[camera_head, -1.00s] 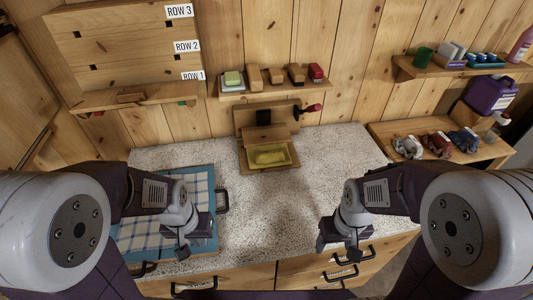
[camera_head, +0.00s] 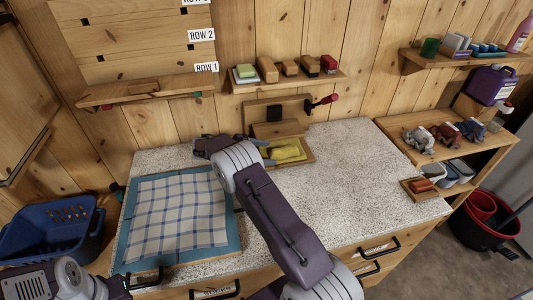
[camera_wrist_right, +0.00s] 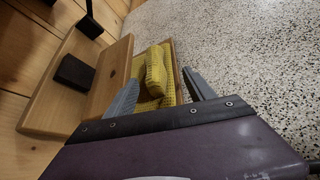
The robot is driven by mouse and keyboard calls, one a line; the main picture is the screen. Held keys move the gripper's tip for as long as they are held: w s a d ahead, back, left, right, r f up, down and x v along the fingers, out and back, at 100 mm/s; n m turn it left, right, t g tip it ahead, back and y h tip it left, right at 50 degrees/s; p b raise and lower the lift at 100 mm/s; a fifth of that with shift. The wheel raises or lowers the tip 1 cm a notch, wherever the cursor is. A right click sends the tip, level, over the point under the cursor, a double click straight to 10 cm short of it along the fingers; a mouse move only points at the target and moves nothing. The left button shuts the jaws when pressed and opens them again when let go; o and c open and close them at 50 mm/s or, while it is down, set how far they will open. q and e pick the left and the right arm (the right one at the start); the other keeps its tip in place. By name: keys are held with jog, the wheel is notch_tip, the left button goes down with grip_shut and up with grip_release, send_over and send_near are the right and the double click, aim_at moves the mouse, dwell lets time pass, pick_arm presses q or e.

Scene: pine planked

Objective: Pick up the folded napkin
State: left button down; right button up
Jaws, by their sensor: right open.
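A yellow waffle-textured folded napkin (camera_head: 285,151) lies in a shallow wooden tray (camera_head: 308,157) on the speckled counter, below the wooden stand. In the right wrist view the napkin (camera_wrist_right: 154,78) shows a thick folded lump on top of a flatter part. My right gripper (camera_head: 268,152) is at the napkin's left side in the head view. Its fingers (camera_wrist_right: 160,82) are open, with the napkin showing between and beyond the tips; I cannot tell whether they touch it. My left wrist (camera_head: 80,285) is at the bottom left edge; its fingertips are out of frame.
A blue-edged tray with a checked cloth (camera_head: 178,215) lies at the counter's left. A wooden stand with a red-handled part (camera_head: 322,103) rises behind the napkin. A small wooden block with red items (camera_head: 420,187) sits at the right. The counter's (camera_head: 360,190) middle right is clear.

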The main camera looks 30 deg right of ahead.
aim_at(278, 153)
jog(key=shift+s+d, duration=0.15)
jog(key=shift+d, duration=0.3)
jog(key=shift+d+f, duration=0.1)
jog(key=shift+d, duration=0.15)
jog(key=shift+p+x, duration=0.6)
jog(key=shift+x, duration=0.2)
jog(key=shift+d+f, duration=0.15)
jog(key=shift+f, duration=0.2)
jog(key=p+x, duration=0.1)
jog(key=x, duration=0.4)
jog(key=shift+w+d, duration=0.1)
jog(key=shift+w, duration=0.2)
jog(key=shift+d+f, duration=0.1)
jog(key=shift+f, duration=0.1)
pick_arm(q)
notch_tip(278, 153, up, 2)
jog(key=shift+r, duration=0.2)
pick_arm(e)
jog(key=c, duration=1.4)
